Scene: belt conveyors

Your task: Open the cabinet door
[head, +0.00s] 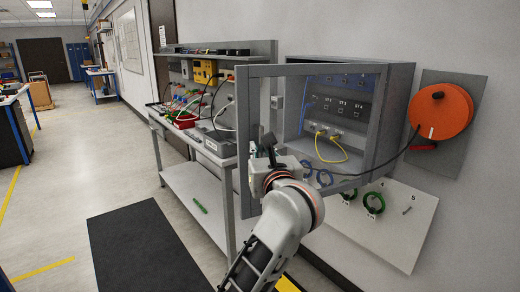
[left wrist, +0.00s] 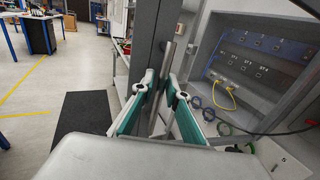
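The grey wall cabinet (head: 401,98) has a framed, see-through door (head: 243,125). The door stands partly open, its left edge swung out from the cabinet towards me and its right edge at the cabinet's right side. My left gripper (head: 263,153) is at the left edge of the door. In the left wrist view, the gripper's teal-padded fingers (left wrist: 162,95) are on either side of the upright bar handle (left wrist: 167,62) and close in on it. The dark door frame (left wrist: 146,40) stands just beyond. My right gripper is in neither view.
A workbench (head: 190,172) with cables and devices stands left of the cabinet. An orange cable reel (head: 440,111) hangs on the right. A white panel (head: 400,235) with green rings is below. A black mat (head: 145,250) lies on the open floor at left.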

